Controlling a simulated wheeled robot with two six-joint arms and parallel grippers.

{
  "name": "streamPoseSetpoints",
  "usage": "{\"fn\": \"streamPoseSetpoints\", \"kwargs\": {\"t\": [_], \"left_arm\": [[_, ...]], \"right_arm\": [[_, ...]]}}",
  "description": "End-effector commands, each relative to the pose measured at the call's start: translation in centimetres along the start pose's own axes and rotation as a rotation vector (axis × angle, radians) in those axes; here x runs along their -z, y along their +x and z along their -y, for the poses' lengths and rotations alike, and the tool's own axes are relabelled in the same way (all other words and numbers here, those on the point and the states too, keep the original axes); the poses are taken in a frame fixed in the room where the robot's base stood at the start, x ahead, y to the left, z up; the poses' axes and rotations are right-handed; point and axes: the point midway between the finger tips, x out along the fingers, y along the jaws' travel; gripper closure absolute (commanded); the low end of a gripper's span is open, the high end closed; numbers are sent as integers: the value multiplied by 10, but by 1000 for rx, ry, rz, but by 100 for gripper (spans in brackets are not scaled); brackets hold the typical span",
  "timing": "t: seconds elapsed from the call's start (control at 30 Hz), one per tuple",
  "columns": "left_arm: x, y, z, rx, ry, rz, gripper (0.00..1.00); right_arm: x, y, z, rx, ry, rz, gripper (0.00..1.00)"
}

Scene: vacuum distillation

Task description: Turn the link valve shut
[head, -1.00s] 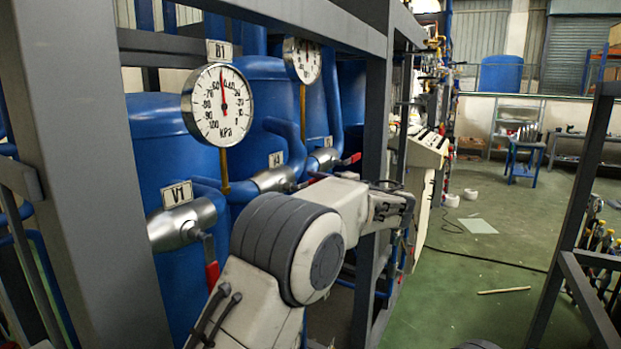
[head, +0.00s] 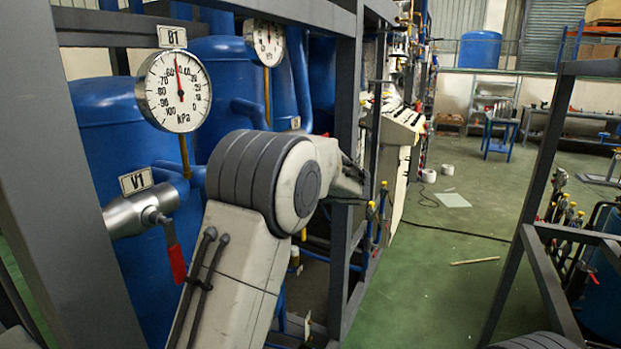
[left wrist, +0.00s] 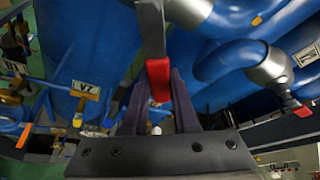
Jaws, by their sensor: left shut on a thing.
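In the left wrist view my left gripper (left wrist: 160,78) is shut on a valve lever (left wrist: 153,35), with the red end (left wrist: 159,80) of the lever between its two dark fingers. The lever's grey bar runs up out of the top of the view beside a silver valve body (left wrist: 190,10) on blue piping. My right gripper is in neither view. I cannot read a label on the held valve.
The V1 valve (head: 128,215), with its red lever (head: 177,262) hanging down, and the B1 gauge (head: 174,91) stand left of my arm. Another silver valve (left wrist: 268,70) sits right in the wrist view. A grey frame post (head: 375,90) stands close. Green floor (head: 440,290) is open on the right.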

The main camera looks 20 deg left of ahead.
Motion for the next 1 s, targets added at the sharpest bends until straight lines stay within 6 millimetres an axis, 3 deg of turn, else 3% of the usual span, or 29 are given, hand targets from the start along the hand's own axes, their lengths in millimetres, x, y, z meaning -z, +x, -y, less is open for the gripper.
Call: {"fn": "streamPoseSetpoints", "kwargs": {"t": [0.03, 0.5, 1.0], "left_arm": [[-6, 2, -4, -27, 43, 1, 100], [-18, 2, -37, -188, 416, 4, 100], [-21, 0, -52, -259, 593, 4, 100]], "right_arm": [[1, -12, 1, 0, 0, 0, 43], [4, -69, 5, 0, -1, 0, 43], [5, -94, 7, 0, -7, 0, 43]]}}
